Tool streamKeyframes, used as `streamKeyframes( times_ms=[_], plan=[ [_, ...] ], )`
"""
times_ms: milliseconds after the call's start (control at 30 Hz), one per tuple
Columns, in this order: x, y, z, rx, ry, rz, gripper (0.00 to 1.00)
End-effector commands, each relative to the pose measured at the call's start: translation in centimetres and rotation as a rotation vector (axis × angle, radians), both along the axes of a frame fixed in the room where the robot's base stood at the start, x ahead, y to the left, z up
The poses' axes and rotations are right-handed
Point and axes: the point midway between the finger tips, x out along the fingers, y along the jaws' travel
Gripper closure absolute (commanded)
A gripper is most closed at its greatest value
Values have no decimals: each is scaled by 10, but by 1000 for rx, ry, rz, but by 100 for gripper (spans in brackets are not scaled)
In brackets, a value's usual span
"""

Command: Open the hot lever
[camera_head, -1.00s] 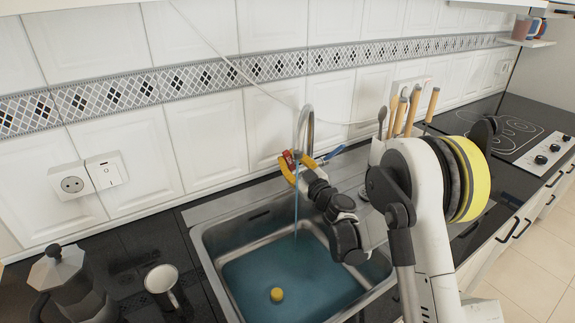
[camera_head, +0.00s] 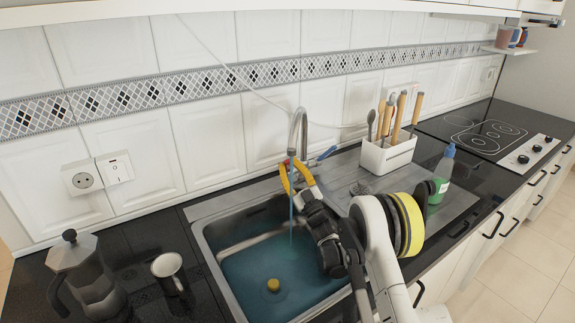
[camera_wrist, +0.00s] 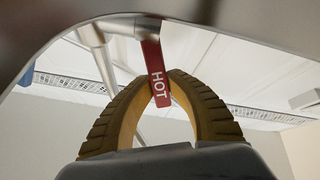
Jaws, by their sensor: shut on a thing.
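The hot lever is a red tab marked HOT (camera_wrist: 157,75) on the tap. The curved fingers of my gripper (camera_wrist: 160,88) are shut on its lower end in the wrist view. In the head view, the red lever (camera_head: 291,152) is a small patch at the yellow fingers of my gripper (camera_head: 289,165). The metal tap (camera_head: 301,125) rises behind the sink, and a blue lever (camera_head: 327,153) points right from it. A bluish water stream (camera_head: 292,205) runs down into the sink. My arm hides part of the sink's right side.
The steel sink (camera_head: 207,250) holds blue water with a round yellow thing (camera_head: 273,285) in it. A moka pot (camera_head: 85,275) and a cup (camera_head: 168,268) stand left. A utensil holder (camera_head: 385,158) and green bottle (camera_head: 441,178) stand right, before the hob (camera_head: 485,137).

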Motion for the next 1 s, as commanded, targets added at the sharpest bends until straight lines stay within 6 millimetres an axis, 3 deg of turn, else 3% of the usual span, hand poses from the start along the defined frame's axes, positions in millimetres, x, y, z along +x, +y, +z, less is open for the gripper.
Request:
streamKeyframes(
  times_ms=[200, 233, 300, 667, 767, 1000],
  plan=[
    [0, 0, 0, 0, 1, 0, 100],
    [0, 0, 0, 0, 1, 0, 79],
    [0, 0, 0, 0, 1, 0, 59],
    [0, 0, 4, 0, 1, 0, 59],
    [0, 0, 16, 0, 1, 0, 59],
    [0, 0, 65, 0, 1, 0, 59]
  ],
)
